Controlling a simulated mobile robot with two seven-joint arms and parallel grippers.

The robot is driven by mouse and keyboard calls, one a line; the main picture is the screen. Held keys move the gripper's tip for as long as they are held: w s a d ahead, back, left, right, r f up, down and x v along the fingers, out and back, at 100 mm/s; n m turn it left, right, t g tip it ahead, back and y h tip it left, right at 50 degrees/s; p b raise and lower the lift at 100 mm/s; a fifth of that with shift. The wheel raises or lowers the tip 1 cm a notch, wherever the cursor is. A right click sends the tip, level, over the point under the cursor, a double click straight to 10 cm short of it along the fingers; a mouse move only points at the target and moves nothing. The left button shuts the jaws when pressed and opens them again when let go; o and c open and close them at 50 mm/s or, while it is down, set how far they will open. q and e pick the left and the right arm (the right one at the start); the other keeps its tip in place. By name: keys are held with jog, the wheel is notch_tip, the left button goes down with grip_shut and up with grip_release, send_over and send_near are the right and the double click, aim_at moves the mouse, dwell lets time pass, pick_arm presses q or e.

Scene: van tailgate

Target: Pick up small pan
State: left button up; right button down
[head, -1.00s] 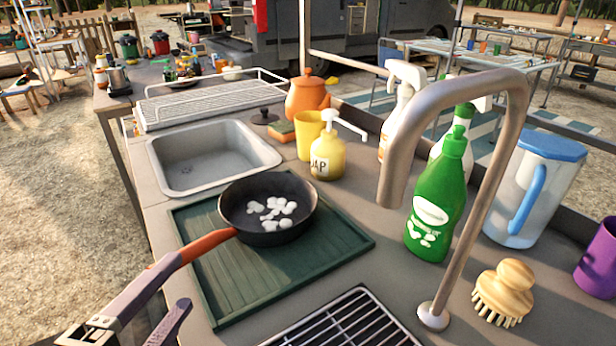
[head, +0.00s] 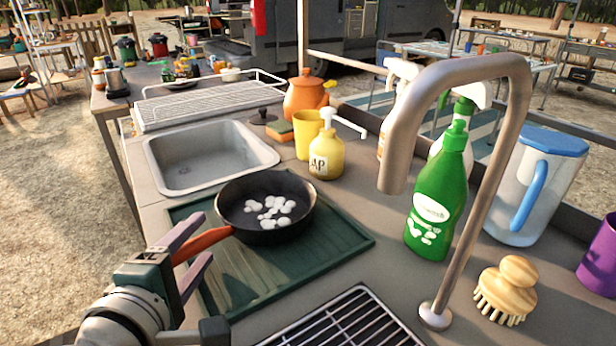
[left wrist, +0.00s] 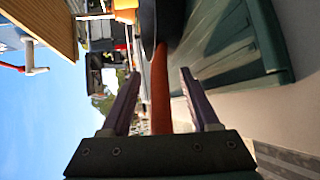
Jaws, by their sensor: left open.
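The small pan (head: 252,187) is black inside, with white foam blobs in it and an orange-brown handle (head: 203,243) pointing to the lower left. It sits on the green draining tray (head: 335,241). My left gripper (head: 198,246) is open at the handle, with one purple finger on either side of it. In the left wrist view the handle (left wrist: 161,90) runs between the two open fingers, with a gap on both sides, and part of the black pan (left wrist: 147,22) shows beyond. My right gripper is not in view.
A sink (head: 208,158) lies behind the tray. A tall tap (head: 485,190), a brush (head: 506,288) and a black rack (head: 345,320) are to the right.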

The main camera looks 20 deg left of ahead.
pick_arm(q)
jog(key=shift+c, duration=0.3)
grip_shut()
jog(key=shift+r, duration=0.1)
dwell(1.0)
